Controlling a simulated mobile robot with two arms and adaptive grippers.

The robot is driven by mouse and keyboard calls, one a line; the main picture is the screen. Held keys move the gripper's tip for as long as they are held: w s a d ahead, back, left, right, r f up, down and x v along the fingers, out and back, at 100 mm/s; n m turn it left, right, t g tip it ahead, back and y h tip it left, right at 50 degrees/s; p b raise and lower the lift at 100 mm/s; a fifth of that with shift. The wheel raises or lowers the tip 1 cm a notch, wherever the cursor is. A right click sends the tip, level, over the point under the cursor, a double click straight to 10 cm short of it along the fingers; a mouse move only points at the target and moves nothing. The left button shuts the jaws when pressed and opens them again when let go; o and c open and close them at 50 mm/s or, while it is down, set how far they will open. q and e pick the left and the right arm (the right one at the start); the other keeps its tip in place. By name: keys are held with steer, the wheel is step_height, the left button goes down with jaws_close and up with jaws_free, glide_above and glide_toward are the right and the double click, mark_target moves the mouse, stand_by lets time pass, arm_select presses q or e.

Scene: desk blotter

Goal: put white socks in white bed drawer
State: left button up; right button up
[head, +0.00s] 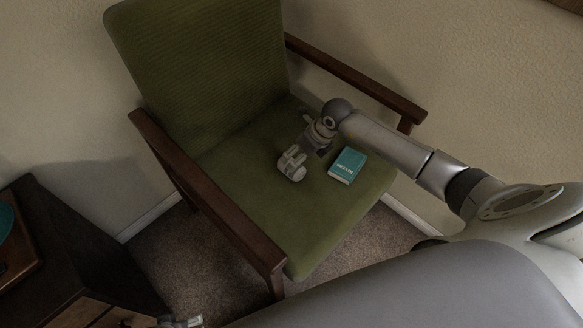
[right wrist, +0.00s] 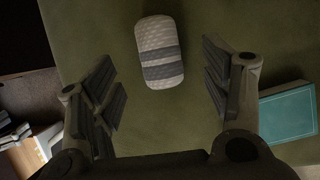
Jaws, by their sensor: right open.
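The socks (right wrist: 160,52) are a rolled, pale grey-white bundle with darker grey bands, lying on the green chair seat in the right wrist view. My right gripper (right wrist: 160,75) is open, with one finger on each side of the bundle and a clear gap on both sides. My left gripper (head: 182,322) shows only as a small piece at the bottom edge. No white bed drawer is in view.
A teal book (head: 347,166) lies on the seat (head: 325,215) to the right of my right gripper; it also shows in the wrist view (right wrist: 288,112). Wooden armrests (head: 205,187) flank the seat. A dark wooden cabinet (head: 90,265) stands at lower left.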

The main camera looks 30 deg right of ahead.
mark_target(299, 173)
steer(key=x, duration=0.3)
steer(key=b+x, duration=0.1)
steer(key=x, duration=0.1)
steer(key=shift+s+f, duration=0.25)
steer(key=shift+s, duration=0.1)
steer(key=shift+w+a+f, duration=0.2)
steer(key=shift+f, duration=0.4)
steer(key=c, duration=1.2)
arm_select(q)
steer(key=r, duration=0.3)
steer(key=w+r, duration=0.1)
steer(key=r, duration=0.1)
steer(key=shift+r, duration=0.35)
arm_select(e)
steer(key=shift+r, duration=0.15)
